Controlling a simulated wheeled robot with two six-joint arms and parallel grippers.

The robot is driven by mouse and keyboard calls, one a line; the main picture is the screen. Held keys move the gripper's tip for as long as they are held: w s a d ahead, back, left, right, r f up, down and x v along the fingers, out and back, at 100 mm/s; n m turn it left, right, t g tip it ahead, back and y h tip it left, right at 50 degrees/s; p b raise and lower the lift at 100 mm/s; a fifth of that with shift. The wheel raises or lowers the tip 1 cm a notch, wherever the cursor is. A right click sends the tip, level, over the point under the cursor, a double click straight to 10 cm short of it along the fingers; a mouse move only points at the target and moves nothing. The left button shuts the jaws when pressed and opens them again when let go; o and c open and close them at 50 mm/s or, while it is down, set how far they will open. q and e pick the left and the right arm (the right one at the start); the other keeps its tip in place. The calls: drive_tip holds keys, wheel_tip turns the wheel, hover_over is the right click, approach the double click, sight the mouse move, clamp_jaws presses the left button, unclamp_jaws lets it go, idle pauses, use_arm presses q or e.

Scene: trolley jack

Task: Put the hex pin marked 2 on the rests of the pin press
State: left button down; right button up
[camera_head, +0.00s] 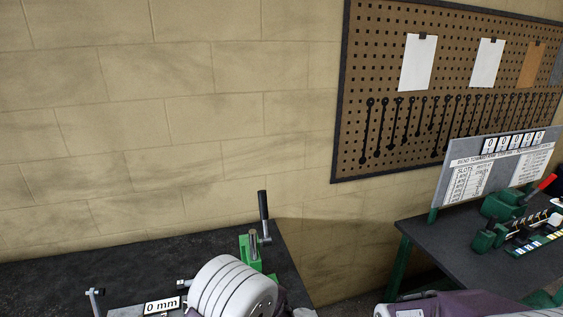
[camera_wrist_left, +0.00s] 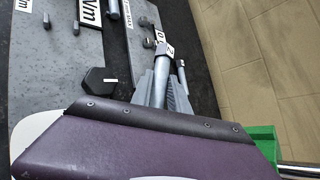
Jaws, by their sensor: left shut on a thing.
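My left gripper (camera_wrist_left: 163,84) shows in the left wrist view as grey fingers beyond the purple wrist cover. The cover hides part of the grip. A dark hexagonal piece (camera_wrist_left: 98,82) with a small white mark is left of the fingers, apart from them. In the head view, a green device with a black-handled lever (camera_head: 263,212) stands on the left bench; I cannot tell whether it is the pin press. No rests are clearly visible. My right gripper is out of view.
The dark left bench (camera_head: 60,265) carries a plate reading 0 mm (camera_head: 162,306) and small grey posts. A second bench (camera_head: 430,243) at right holds green tools and a sign board (camera_head: 495,172). A pegboard (camera_head: 440,70) hangs on the wall. Floor shows between the benches.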

use_arm(q)
drive_tip(key=s+f, duration=0.1)
drive_tip(key=s+f+m+t+h, duration=0.1)
drive_tip(key=s, duration=0.1)
drive_tip(key=s+f+m+t, duration=0.1)
drive_tip(key=s, duration=0.1)
drive_tip(key=shift+a+f, duration=0.15)
drive_tip(key=shift+f, duration=0.05)
drive_tip(key=shift+w+f, duration=0.1)
drive_tip(key=shift+f, duration=0.2)
drive_tip(key=shift+d, duration=0.2)
drive_tip(key=shift+a, duration=0.1)
